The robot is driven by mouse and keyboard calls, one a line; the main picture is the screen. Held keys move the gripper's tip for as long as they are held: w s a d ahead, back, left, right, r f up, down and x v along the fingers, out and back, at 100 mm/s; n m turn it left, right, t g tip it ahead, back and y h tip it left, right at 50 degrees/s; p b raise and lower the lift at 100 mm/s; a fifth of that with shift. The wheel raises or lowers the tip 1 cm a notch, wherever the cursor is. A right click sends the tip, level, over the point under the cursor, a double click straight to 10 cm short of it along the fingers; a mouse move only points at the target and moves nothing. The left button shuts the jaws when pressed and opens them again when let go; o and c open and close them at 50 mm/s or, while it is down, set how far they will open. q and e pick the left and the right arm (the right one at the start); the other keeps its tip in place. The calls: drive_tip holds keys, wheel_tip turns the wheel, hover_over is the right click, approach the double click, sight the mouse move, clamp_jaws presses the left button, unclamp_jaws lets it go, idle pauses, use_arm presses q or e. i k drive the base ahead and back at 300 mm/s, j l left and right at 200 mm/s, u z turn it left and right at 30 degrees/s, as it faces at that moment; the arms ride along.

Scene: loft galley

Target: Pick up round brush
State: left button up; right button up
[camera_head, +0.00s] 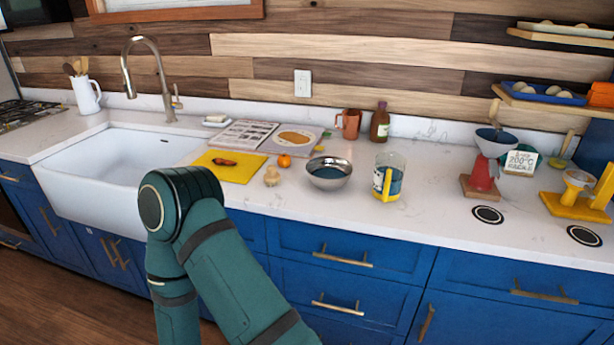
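A small pale wooden, knob-topped object, which looks like the round brush (272,177), stands on the white counter. It is just right of the yellow board and left of the metal bowl, near the counter's front edge. Its lower part is too small to make out clearly. A teal link of my own arm rises in front of the counter, left of the brush. Neither of my grippers shows in this view.
A yellow board (229,166), an orange fruit (284,160), a metal bowl (329,174) and a measuring jug (388,178) stand near the brush. An open book (265,137) lies behind. A white sink (120,165) is at left.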

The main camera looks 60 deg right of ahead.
sight(271, 178)
drive_tip(key=i+z, duration=0.1)
drive_tip(key=z, duration=2.85)
drive_tip(key=j+z, duration=1)
drive_tip(key=j, duration=0.15)
drive_tip(key=k+j+z, duration=0.1)
drive_tip(key=j, duration=0.2)
drive_tip(key=k+j+z, duration=0.15)
drive_tip(key=j, duration=0.15)
